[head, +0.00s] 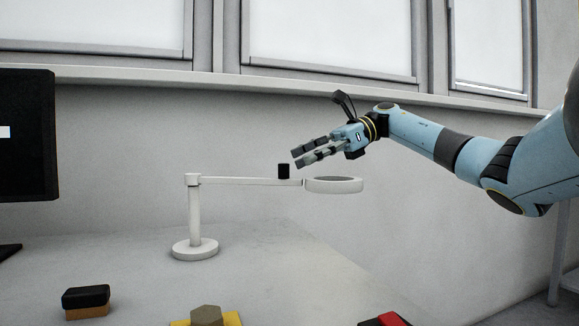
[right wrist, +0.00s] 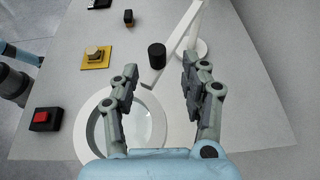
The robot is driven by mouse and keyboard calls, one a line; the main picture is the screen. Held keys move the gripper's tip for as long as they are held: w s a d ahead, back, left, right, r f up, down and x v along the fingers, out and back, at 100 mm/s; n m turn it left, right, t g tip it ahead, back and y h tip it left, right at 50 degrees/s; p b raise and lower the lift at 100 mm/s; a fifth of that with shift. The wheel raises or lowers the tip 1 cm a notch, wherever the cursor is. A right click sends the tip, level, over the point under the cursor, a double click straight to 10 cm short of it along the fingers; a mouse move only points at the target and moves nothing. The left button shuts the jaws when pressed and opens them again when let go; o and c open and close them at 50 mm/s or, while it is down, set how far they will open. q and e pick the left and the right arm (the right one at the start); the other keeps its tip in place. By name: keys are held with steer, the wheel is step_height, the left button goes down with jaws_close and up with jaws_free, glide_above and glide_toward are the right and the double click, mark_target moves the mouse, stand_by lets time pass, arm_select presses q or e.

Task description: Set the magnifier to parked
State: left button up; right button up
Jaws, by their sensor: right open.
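The magnifier is a white stand on the table with a round base (head: 195,250), an upright post and a level arm (head: 235,181) reaching right. Its lens ring (head: 334,186) is at the arm's end, and a black knob (head: 284,171) stands up on the arm near the ring. My right gripper (head: 297,157) is open and empty, just above the knob and ring. In the right wrist view the knob (right wrist: 156,55) shows between the open fingers, apart from them. The lens ring (right wrist: 87,121) lies partly behind a finger there. My left gripper is not in view.
On the table (head: 265,275) are a black-and-tan block (head: 86,300), a yellow plate with a hexagonal knob (head: 207,316) and a red-topped black box (right wrist: 45,119). A black monitor (head: 25,135) stands at the left. A wall and windows are behind.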

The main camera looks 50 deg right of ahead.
steer(key=v, duration=0.5)
steer(key=shift+s+d+r, duration=0.15)
steer(key=shift+d+r, duration=0.05)
steer(key=shift+d, duration=0.15)
